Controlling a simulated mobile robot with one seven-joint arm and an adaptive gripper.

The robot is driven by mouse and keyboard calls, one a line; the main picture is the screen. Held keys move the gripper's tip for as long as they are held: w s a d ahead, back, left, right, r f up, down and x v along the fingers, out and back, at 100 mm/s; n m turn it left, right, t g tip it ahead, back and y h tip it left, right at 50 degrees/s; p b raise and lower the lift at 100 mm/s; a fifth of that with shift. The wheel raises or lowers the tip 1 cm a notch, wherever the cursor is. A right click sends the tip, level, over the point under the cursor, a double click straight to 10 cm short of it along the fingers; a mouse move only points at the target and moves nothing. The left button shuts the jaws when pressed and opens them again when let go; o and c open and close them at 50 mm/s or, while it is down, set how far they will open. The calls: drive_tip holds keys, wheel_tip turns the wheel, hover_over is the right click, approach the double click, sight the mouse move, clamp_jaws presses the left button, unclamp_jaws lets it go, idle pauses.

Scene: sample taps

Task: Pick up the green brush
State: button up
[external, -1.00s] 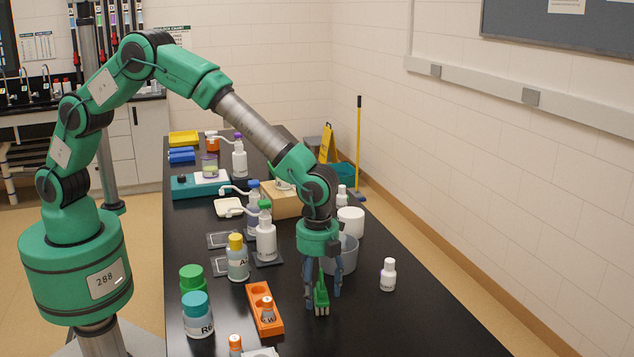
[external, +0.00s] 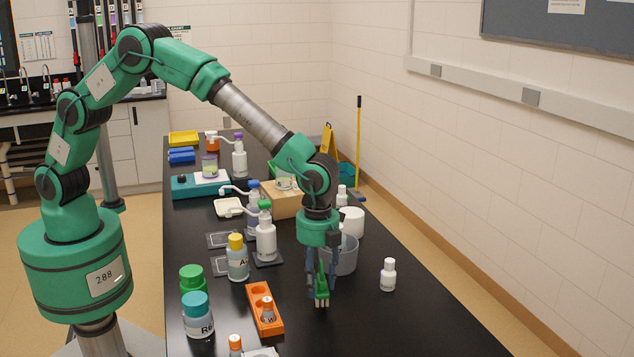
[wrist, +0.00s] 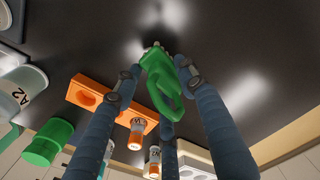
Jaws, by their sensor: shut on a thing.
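The green brush (external: 321,287) has a green body with a loop handle and pale bristles at its lower end. It hangs upright with its bristles down, at or just above the black bench top; I cannot tell if they touch. My gripper (external: 319,277) points down and its blue-grey fingers are closed around the brush. In the wrist view the brush (wrist: 162,82) sits between the fingers of my gripper (wrist: 158,78), its loop toward the camera.
An orange rack (external: 265,310) with a small vial stands to the left. A grey tub (external: 345,256) stands close behind my gripper. A white bottle (external: 388,275) stands to the right. Several bottles crowd the left side. The bench's front right is clear.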

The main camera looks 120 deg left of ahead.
drive_tip(key=shift+s+r, duration=0.2)
drive_tip(key=shift+r, duration=0.4)
drive_tip(key=s, duration=0.5)
drive_tip(key=s+d+p, duration=0.1)
drive_tip(key=s, duration=0.4)
drive_tip(key=s+d+r+p, duration=0.1)
drive_tip(key=s, duration=0.4)
drive_tip(key=shift+s+d+r, duration=0.1)
drive_tip(key=shift+s+d, duration=0.1)
drive_tip(key=shift+d, duration=0.05)
drive_tip(key=shift+c, duration=0.5)
